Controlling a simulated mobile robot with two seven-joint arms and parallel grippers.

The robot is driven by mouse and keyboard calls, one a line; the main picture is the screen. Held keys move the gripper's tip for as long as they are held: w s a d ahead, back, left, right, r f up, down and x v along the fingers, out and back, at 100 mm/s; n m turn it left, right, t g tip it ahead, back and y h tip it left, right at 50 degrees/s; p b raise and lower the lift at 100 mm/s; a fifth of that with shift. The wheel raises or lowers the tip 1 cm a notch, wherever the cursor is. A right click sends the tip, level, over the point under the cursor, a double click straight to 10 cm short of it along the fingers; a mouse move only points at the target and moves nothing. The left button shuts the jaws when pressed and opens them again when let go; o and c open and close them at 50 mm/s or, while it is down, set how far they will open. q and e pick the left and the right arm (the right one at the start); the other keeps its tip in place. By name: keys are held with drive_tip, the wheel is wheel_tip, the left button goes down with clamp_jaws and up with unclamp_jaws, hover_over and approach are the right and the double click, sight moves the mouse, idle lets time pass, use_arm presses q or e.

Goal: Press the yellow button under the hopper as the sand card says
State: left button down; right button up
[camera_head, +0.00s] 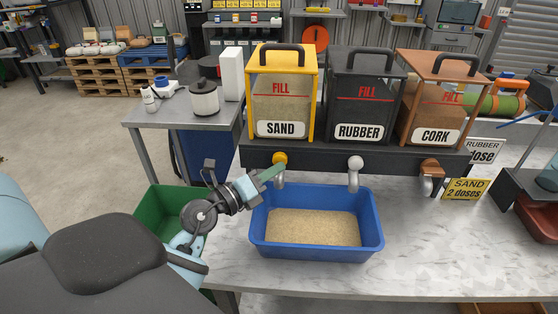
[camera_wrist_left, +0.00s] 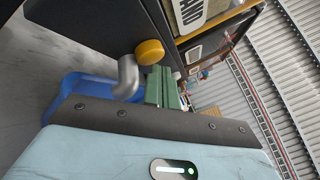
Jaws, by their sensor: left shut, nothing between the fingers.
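The yellow button (camera_head: 280,158) sits on the dark rail below the yellow-framed SAND hopper (camera_head: 282,100); it also shows in the left wrist view (camera_wrist_left: 149,52). A grey spout (camera_head: 279,179) hangs under it. My left gripper (camera_head: 272,172) is shut and empty, its green fingertips close beside the button and spout. In the left wrist view the fingertips (camera_wrist_left: 162,72) lie just below and right of the button; I cannot tell whether they touch it. The yellow sand card (camera_head: 466,189) reads "SAND 2 doses". A blue tub (camera_head: 317,250) under the spouts holds a layer of sand (camera_head: 312,227).
RUBBER (camera_head: 360,100) and CORK (camera_head: 438,100) hoppers stand to the right, with a white button (camera_head: 356,162) and an orange-brown one (camera_head: 430,167). A partly hidden white card (camera_head: 485,149) reads "RUBBER dose". A green bin (camera_head: 165,207) stands left. The marble bench (camera_head: 420,250) is clear in front.

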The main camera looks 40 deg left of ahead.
drive_tip(key=shift+w+r, duration=0.1)
drive_tip(key=shift+w, duration=0.4)
use_arm(q)
drive_tip(key=shift+w+a, duration=0.1)
drive_tip(key=shift+w, duration=0.1)
drive_tip(key=shift+w+a, duration=0.15)
drive_tip(key=shift+w, duration=0.05)
use_arm(e)
drive_tip(key=shift+s, duration=0.4)
use_arm(q)
drive_tip(key=shift+w+a, duration=0.1)
use_arm(e)
drive_tip(key=shift+w, duration=0.1)
drive_tip(key=shift+w+r, duration=0.1)
drive_tip(key=shift+w, duration=0.25)
drive_tip(key=shift+s+r, duration=0.1)
idle(0.4)
use_arm(q)
drive_tip(key=shift+s+d+p, duration=0.45)
drive_tip(key=shift+s+d, duration=0.1)
drive_tip(key=shift+s, duration=0.3)
use_arm(e)
drive_tip(key=shift+r, duration=0.4)
drive_tip(key=shift+w, duration=0.2)
